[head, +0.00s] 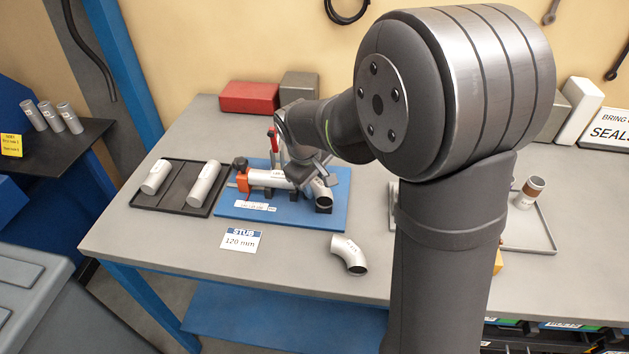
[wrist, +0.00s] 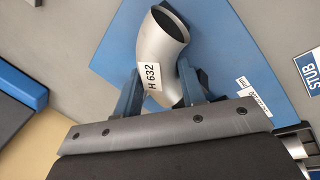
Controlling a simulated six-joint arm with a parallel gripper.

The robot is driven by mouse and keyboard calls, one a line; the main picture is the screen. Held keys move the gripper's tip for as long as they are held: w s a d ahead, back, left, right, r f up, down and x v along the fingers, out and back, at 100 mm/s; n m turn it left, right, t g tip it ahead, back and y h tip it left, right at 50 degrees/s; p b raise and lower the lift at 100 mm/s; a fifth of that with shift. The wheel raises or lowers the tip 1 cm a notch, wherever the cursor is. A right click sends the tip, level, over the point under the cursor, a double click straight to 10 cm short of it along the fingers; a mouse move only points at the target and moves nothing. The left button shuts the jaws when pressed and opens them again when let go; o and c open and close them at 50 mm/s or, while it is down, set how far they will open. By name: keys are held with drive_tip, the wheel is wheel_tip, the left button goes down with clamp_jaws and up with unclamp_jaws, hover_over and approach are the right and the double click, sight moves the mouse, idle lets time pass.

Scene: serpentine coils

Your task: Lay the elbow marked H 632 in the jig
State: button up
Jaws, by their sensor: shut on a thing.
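The elbow marked H 632 (wrist: 158,40) is a silver bent pipe with a white label, between the two fingers of my gripper (wrist: 160,88). In the head view the elbow (head: 321,190) is at the right part of the blue jig (head: 300,218), by a dark block. My gripper (head: 314,172) is shut on it. A labelled straight tube (head: 270,177) lies in the jig with an orange part around its left end. The elbow is close to the tube's right end; my gripper partly hides that spot, so I cannot tell whether they touch or the elbow rests on the block.
A second silver elbow (head: 349,254) lies on the bench in front of the jig. A dark tray (head: 178,186) with two tubes stands left. A red-handled clamp (head: 273,141) rises behind the jig. A STUB 120 mm card (head: 241,240) lies in front. Red and grey blocks stand behind.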

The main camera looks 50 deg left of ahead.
drive_tip(key=o, duration=1.2)
drive_tip(key=shift+c, duration=0.2)
drive_tip(key=a+v, duration=0.1)
drive_tip(key=v, duration=1.6)
drive_tip(key=shift+d+r, duration=0.2)
drive_tip(key=shift+d, duration=0.3)
drive_tip(key=x, duration=1.7)
drive_tip(key=shift+f, duration=0.15)
drive_tip(key=shift+r, duration=0.25)
